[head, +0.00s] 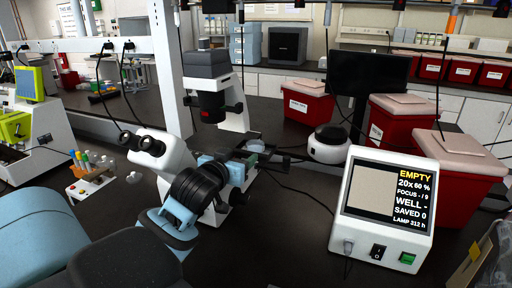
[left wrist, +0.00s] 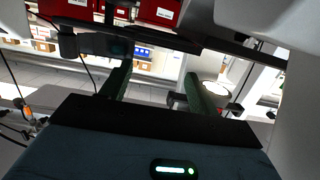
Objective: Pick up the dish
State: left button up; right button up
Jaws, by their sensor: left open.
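A small pale, clear round piece that looks like the dish (head: 256,146) sits on the stage of the white microscope (head: 235,112). My left gripper (head: 246,158) is at the stage, just in front of this piece, and partly covers it. In the left wrist view its two green fingers (left wrist: 158,86) stand wide apart, with nothing held between them. A pale round shape (left wrist: 213,94) shows beside the right finger there; I cannot tell whether it is the dish. Whether the fingers touch the dish is unclear. My right gripper is not in view.
A monitor box (head: 385,205) reading EMPTY stands at right. Red bins (head: 460,185) line the right side. A round white device (head: 328,145) stands right of the microscope. A tube rack (head: 90,182) is at left. Microscope eyepieces (head: 150,145) jut out near my left arm.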

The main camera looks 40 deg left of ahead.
pick_arm(q)
send_near(259, 142)
jog(key=shift+w+a, duration=0.25)
jog(key=shift+w, duration=0.3)
jog(key=shift+w, duration=0.1)
jog(key=shift+x, duration=2.95)
jog(key=c, duration=0.7)
